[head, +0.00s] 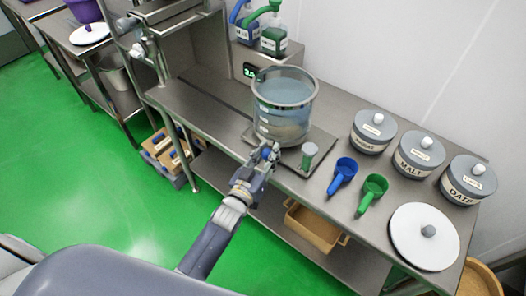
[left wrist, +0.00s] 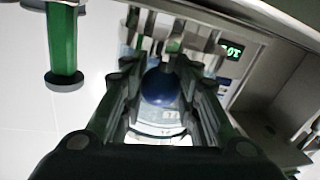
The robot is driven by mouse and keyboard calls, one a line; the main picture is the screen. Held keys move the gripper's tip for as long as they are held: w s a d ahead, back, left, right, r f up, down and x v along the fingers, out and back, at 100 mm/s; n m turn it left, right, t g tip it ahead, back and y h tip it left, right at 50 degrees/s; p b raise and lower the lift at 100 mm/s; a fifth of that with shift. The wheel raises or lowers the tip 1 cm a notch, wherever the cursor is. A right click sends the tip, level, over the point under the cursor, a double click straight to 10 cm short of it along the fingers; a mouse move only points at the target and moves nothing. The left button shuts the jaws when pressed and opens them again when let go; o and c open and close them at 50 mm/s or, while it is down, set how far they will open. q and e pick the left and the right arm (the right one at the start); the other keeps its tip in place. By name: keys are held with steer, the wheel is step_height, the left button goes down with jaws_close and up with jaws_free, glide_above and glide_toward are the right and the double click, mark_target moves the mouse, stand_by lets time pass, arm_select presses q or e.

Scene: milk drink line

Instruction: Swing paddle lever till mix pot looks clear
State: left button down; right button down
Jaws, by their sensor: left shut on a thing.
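The mix pot (head: 284,112), a clear round vessel, stands on a flat metal plate on the steel bench. Its contents look bluish-grey and see-through, greyer toward the bottom. My left gripper (head: 268,152) is low at the front of the pot, on its near side. In the left wrist view a dark blue round knob (left wrist: 159,87) sits between the fingers, and the gripper is shut on it. The knob appears to belong to the paddle lever; the rest of the lever is hidden by the gripper. My right gripper is not in view.
A blue scoop (head: 343,172) and green scoop (head: 372,190) lie further right, before several lidded grey pots. Pump bottles (head: 273,41) and a lit green display (head: 249,71) are behind the pot.

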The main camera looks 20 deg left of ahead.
arm_select(q)
steer(key=shift+d+f, duration=0.15)
steer(key=shift+d, duration=1.4)
steer(key=shift+d+f, duration=0.15)
steer(key=shift+d, duration=0.5)
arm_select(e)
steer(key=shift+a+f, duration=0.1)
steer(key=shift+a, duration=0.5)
arm_select(q)
steer(key=shift+f, duration=0.1)
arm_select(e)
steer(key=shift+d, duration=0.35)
arm_select(q)
steer(key=c, duration=1.2)
jaws_free()
steer(key=shift+d, duration=0.1)
steer(key=shift+r, duration=0.35)
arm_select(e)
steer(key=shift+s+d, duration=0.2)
